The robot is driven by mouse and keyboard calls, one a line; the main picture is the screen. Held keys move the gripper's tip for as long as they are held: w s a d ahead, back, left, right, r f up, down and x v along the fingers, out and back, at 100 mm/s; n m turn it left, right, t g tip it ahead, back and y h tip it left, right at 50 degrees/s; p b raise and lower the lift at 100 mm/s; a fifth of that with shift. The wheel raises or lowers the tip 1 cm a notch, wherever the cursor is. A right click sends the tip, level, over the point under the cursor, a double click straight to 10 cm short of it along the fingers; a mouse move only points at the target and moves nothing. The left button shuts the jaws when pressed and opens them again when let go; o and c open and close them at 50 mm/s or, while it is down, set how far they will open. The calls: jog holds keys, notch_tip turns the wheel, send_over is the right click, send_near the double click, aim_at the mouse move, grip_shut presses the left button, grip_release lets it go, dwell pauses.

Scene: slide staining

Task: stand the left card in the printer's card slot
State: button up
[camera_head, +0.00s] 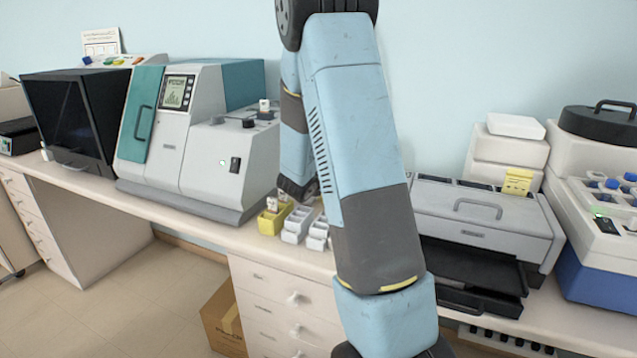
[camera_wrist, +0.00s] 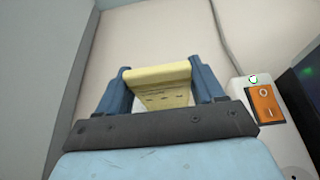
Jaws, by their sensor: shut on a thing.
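In the wrist view my gripper (camera_wrist: 159,76) is shut on a pale yellow card (camera_wrist: 165,95) with dark printed lines. One blue finger presses each side of it. Below the card is a pale, plain surface, and I cannot tell whether the card touches it. In the head view my arm hides the fingers and the held card. Another yellow card (camera_head: 517,181) with print stands at the right end of a grey machine (camera_head: 480,235) with a handle and black tray. I cannot make out the printer's card slot for certain.
The wrist view shows an orange switch (camera_wrist: 264,104) with a green light and a cable at right. In the head view a yellow box (camera_head: 270,225) and white boxes (camera_head: 296,226) stand at the bench's front edge, beside a grey-teal machine (camera_head: 215,140). A blue-based machine (camera_head: 595,275) stands far right.

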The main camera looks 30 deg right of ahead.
jog(key=shift+f, duration=0.15)
jog(key=o, duration=1)
